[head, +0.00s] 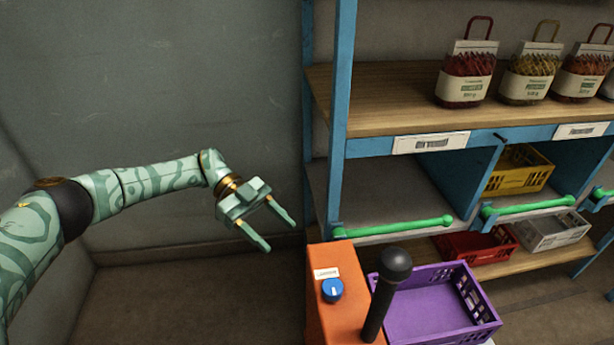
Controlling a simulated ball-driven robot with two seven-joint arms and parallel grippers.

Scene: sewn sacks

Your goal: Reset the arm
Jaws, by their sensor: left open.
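My left arm (147,182) comes in from the left, pale green with darker curved markings, and stretches toward the middle of the head view. Its gripper (281,230) is open and empty, with the two fingers apart and pointing down to the right. It hangs in free air in front of the grey wall, left of the blue shelf post, touching nothing. My right gripper is not in view.
A blue shelf rack (342,110) stands at right, with netted sacks (466,75) on its wooden top board. Green bars (395,228) run along the compartments below. A purple crate (430,305) and an orange box (345,280) with a blue knob stand in front. The left floor is clear.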

